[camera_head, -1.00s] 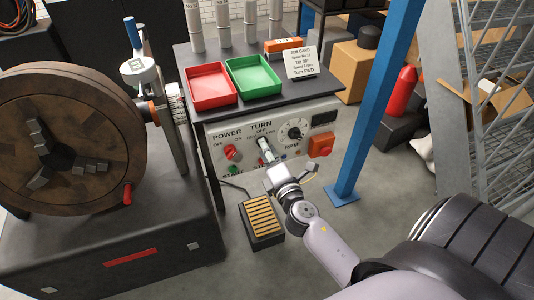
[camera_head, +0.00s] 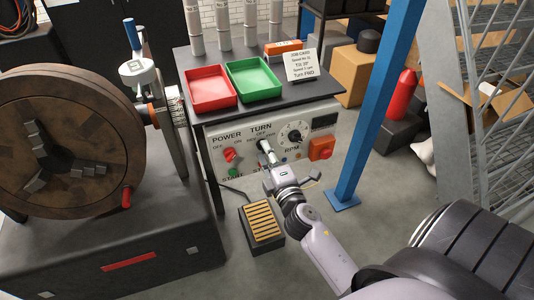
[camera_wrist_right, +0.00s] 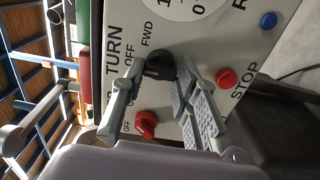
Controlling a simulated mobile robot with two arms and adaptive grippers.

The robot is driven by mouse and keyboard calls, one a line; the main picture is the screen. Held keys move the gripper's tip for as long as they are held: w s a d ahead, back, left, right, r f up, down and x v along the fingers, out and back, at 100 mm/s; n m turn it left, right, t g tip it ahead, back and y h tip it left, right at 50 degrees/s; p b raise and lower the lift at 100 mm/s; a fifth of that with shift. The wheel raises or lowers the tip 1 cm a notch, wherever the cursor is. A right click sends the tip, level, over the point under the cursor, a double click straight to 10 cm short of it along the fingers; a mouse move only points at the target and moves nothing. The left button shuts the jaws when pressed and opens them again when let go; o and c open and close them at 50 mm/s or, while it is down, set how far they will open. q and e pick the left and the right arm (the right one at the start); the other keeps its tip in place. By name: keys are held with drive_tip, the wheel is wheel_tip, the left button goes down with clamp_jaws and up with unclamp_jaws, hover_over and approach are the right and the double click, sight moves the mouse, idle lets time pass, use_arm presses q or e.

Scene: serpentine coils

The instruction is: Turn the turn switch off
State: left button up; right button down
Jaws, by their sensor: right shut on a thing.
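The control panel (camera_head: 215,172) has a TURN label (camera_head: 261,127) with OFF and FWD marks below it. My right gripper (camera_head: 267,150) reaches up to the panel under that label and hides the turn switch in the head view. In the right wrist view the turn switch (camera_wrist_right: 160,66) is a black knob between the fingertips of my right gripper (camera_wrist_right: 155,82), which is shut on it. The FWD and OFF marks show close to the knob; which mark it points at I cannot tell. My left gripper is not in view.
A red POWER knob (camera_head: 231,154) sits left of the switch, and an RPM dial (camera_head: 294,134) and orange box (camera_head: 321,148) sit right of it. A red STOP button (camera_wrist_right: 227,77) is close to my fingers. A job card (camera_head: 301,64) and trays stand above.

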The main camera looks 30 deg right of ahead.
drive_tip(key=c, duration=1.2)
unclamp_jaws()
drive_tip(key=shift+c, duration=0.2)
drive_tip(key=v, duration=0.7)
drive_tip(key=shift+s, duration=0.3)
